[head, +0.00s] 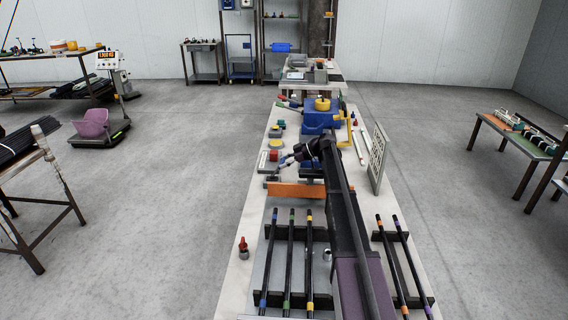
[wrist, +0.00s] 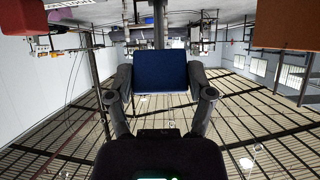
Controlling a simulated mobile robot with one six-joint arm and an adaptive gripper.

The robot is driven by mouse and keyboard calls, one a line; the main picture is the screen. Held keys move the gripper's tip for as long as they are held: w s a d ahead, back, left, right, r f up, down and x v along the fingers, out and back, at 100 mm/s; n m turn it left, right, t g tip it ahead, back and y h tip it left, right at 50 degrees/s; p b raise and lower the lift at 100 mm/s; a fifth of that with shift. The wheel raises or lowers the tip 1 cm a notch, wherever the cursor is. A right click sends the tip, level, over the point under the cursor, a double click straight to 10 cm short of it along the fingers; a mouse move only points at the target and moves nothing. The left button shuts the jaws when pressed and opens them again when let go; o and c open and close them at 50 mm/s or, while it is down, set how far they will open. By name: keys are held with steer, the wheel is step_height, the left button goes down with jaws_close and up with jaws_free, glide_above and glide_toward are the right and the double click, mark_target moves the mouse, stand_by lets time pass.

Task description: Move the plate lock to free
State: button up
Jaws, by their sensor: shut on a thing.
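My gripper (wrist: 160,84) is shut on a blue block (wrist: 160,70), with one finger on each side of it. A dark upright bar (wrist: 158,25) shows directly beyond the block. I cannot tell for certain whether this block is the plate lock's handle. In the head view my gripper (head: 287,161) is small, on the left side of the dark wrist, beside the blue machine parts in the middle of the long bench. The lock's position cannot be read; my arm hides part of the machine.
The long bench (head: 233,290) carries an orange plate (head: 297,191), a blue machine (head: 316,121), an upright grey panel (head: 377,158) on the right and dark rods (head: 290,262) on racks in front. A red-topped item (head: 243,246) stands at the left edge.

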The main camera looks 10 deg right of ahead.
steer(key=o, duration=1.3)
steer(key=shift+s, duration=0.1)
steer(key=shift+a+r+p, duration=0.1)
steer(key=shift+a+p, duration=0.05)
steer(key=shift+p, duration=0.3)
